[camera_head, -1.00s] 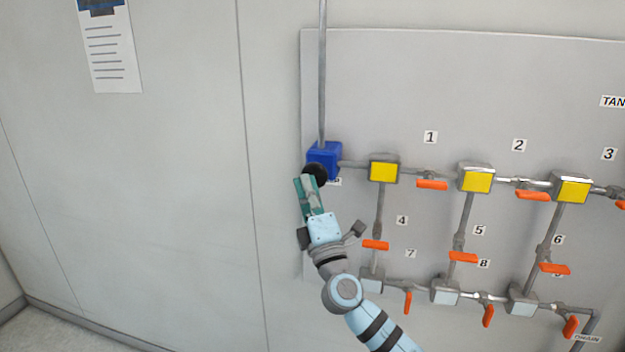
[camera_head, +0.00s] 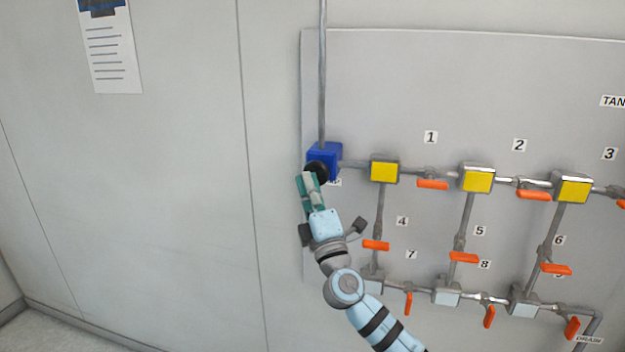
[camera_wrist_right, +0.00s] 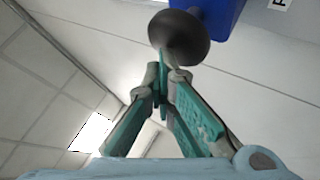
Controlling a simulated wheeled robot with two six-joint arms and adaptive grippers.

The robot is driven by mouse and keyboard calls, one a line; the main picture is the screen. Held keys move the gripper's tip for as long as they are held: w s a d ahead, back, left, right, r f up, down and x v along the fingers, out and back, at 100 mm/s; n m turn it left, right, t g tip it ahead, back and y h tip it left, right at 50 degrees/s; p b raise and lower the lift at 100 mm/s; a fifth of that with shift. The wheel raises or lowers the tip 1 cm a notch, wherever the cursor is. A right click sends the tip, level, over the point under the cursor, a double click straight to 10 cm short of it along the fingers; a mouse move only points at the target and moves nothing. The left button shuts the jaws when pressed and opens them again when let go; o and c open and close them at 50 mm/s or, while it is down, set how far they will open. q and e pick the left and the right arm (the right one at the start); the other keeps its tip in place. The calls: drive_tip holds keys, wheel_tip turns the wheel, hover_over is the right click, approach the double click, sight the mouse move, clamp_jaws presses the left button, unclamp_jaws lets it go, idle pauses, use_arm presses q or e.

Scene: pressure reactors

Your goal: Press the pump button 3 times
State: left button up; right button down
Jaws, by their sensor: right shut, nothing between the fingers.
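The pump is a blue box (camera_head: 325,156) on the wall panel, at the foot of a vertical pipe. Its round black button (camera_head: 317,170) sticks out at the front. My right gripper (camera_head: 308,178) is shut and empty, with its teal fingers right at the button. In the right wrist view the closed fingertips (camera_wrist_right: 161,58) overlap the lower edge of the dark button (camera_wrist_right: 179,37), with the blue box (camera_wrist_right: 222,14) behind. I cannot tell whether they touch it or whether the button is pushed in. My left gripper is in neither view.
Yellow boxes (camera_head: 384,170) and pipes with orange valve handles (camera_head: 432,184) run to the right on the grey panel. Pale boxes (camera_head: 446,292) sit below. A paper sheet (camera_head: 109,48) hangs at upper left.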

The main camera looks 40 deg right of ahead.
drive_tip(key=shift+w+d+b, duration=0.35)
drive_tip(key=shift+d+b, duration=0.05)
drive_tip(key=shift+d, duration=0.1)
idle(0.6)
idle(0.3)
drive_tip(key=s+a, duration=0.1)
drive_tip(key=s+a+p, duration=0.1)
drive_tip(key=a, duration=0.1)
drive_tip(key=shift+s+f, duration=0.15)
idle(0.3)
drive_tip(key=shift+a, duration=0.1)
drive_tip(key=s+a+p, duration=0.1)
drive_tip(key=a, duration=0.1)
drive_tip(key=s+a, duration=0.2)
drive_tip(key=shift+p, duration=0.35)
drive_tip(key=shift+w, duration=0.1)
idle(1.8)
